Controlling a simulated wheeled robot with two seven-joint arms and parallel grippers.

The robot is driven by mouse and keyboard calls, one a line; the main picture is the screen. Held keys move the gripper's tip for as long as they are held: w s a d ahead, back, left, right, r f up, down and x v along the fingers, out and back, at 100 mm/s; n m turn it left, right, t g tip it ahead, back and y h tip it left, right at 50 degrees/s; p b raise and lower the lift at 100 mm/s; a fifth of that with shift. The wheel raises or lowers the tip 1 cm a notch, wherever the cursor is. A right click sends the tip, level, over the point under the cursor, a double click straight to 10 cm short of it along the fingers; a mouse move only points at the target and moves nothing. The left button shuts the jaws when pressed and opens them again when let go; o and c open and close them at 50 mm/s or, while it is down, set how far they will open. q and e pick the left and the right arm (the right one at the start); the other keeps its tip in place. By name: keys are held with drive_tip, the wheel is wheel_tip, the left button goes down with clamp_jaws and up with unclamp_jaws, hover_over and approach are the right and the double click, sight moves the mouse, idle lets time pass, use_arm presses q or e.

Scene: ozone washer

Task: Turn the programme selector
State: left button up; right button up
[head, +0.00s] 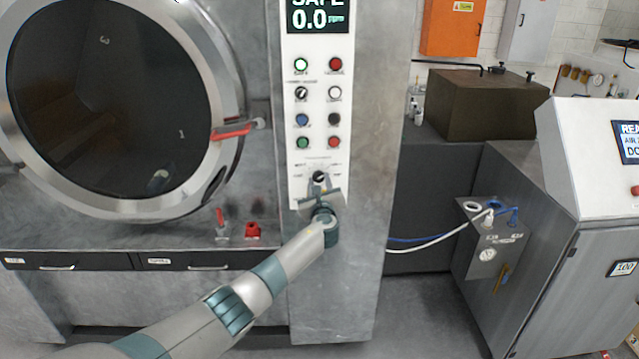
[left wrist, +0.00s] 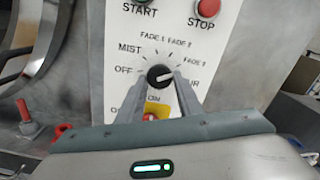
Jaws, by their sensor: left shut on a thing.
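The programme selector (left wrist: 160,76) is a round black knob with a white pointer line, low on the white control panel. In the left wrist view its pointer aims right and slightly up, between the "FADE II" and "UR" labels. The selector also shows in the head view (head: 319,176), partly behind the gripper. My left gripper (left wrist: 161,82) is shut on the selector, with one grey finger on each side of it. In the head view my left gripper (head: 318,183) reaches up to the panel from below. My right gripper is not in view.
Green START (left wrist: 139,4) and red STOP (left wrist: 208,7) buttons sit just above the selector. A yellow-and-red part (left wrist: 157,110) lies below it, partly hidden. The round washer door (head: 108,98) with a red handle is left of the panel. A grey cabinet (head: 560,240) stands right.

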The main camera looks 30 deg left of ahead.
use_arm(q)
drive_tip(key=o, duration=1)
drive_tip(key=shift+f, duration=0.1)
drive_tip(key=shift+s+d, duration=0.1)
drive_tip(key=b+v, duration=0.4)
drive_tip(key=v, duration=1.3)
drive_tip(key=shift+s, duration=0.15)
